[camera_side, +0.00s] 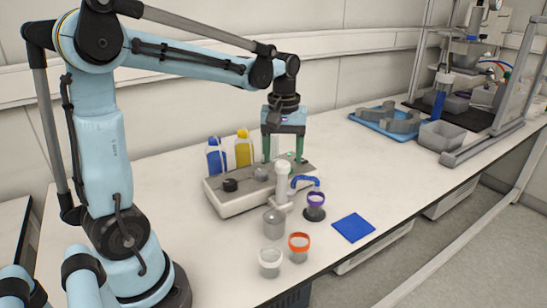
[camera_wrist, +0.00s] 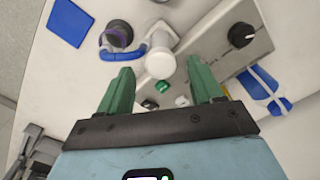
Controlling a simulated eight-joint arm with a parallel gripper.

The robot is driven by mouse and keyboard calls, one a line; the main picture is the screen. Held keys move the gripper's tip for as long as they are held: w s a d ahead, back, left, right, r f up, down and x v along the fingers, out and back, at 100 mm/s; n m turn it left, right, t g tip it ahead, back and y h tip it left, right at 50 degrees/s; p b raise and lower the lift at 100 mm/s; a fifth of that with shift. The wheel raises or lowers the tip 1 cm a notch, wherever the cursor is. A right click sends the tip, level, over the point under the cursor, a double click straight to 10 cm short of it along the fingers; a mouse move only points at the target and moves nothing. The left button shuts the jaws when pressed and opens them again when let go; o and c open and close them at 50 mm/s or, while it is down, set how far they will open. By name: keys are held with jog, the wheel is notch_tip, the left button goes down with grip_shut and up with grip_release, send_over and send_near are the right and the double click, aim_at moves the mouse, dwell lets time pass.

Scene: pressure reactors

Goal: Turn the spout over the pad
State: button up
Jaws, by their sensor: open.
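The blue curved spout (camera_side: 306,181) comes off an upright white column (camera_side: 283,181) on the front of a grey-white machine (camera_side: 232,201). Its outer end is at the purple-rimmed cup (camera_side: 315,201), not over the pad. The blue square pad (camera_side: 353,227) lies flat on the bench, right of that cup. In the wrist view the spout (camera_wrist: 133,51), the column (camera_wrist: 161,62) and the pad (camera_wrist: 69,22) all show.
An orange-rimmed cup (camera_side: 299,248), a white-rimmed cup (camera_side: 270,262) and a grey cylinder (camera_side: 274,222) stand in front of the machine. Blue (camera_side: 217,158) and yellow (camera_side: 244,150) bottles stand behind. A black knob (camera_side: 230,185) is on the machine. Bench right of the pad is clear.

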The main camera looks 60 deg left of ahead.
notch_tip(320, 180, up, 10)
jog(key=shift+r, duration=0.15)
dwell(0.3)
